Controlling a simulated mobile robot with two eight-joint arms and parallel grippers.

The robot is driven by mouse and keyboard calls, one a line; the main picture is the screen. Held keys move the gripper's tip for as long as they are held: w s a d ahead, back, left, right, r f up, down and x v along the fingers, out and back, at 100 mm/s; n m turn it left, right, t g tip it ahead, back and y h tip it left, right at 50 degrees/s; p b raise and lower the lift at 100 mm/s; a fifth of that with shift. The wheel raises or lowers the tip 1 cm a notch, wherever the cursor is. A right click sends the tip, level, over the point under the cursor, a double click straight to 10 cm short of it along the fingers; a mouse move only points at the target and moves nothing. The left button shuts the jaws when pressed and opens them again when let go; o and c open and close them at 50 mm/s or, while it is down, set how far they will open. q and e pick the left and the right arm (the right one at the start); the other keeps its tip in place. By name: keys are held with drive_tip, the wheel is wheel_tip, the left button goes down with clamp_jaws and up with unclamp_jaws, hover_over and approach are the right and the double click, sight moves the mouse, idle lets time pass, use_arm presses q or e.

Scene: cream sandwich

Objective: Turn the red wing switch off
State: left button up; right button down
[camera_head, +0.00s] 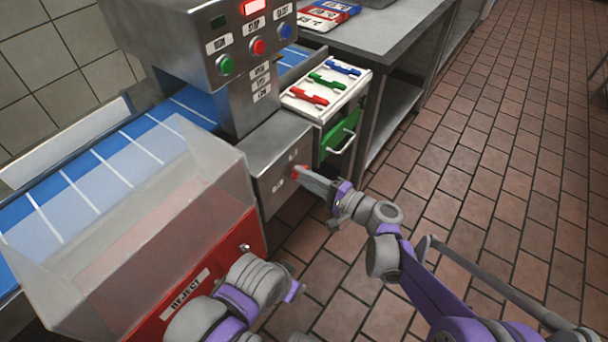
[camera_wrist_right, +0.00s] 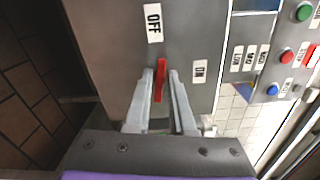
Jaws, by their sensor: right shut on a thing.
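The red wing switch (camera_wrist_right: 161,80) is on the grey metal panel of the machine, between an OFF label (camera_wrist_right: 153,22) and an ON label (camera_wrist_right: 199,72). In the wrist view its wing stands upright in the picture, roughly in line with the OFF label. My right gripper (camera_wrist_right: 162,82) is shut on it, one finger on each side.
A control box (camera_head: 236,42) with green, red and blue buttons is above the panel. A red reject bin (camera_head: 201,283) is at left. The tiled floor at right is clear.

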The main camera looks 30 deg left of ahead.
drive_tip(key=shift+n, duration=1)
drive_tip(key=shift+f, duration=0.1)
drive_tip(key=c, duration=0.9)
unclamp_jaws()
drive_tip(key=shift+s+d+p, duration=0.15)
drive_tip(key=shift+d+p, duration=0.05)
drive_tip(key=shift+d, duration=1.6)
drive_tip(key=shift+s+d+p, duration=0.15)
drive_tip(key=shift+d+p, duration=0.1)
drive_tip(key=shift+d, duration=1.6)
drive_tip(key=shift+s+d+p, duration=0.15)
drive_tip(key=shift+d+p, duration=0.05)
drive_tip(key=shift+d, duration=1.6)
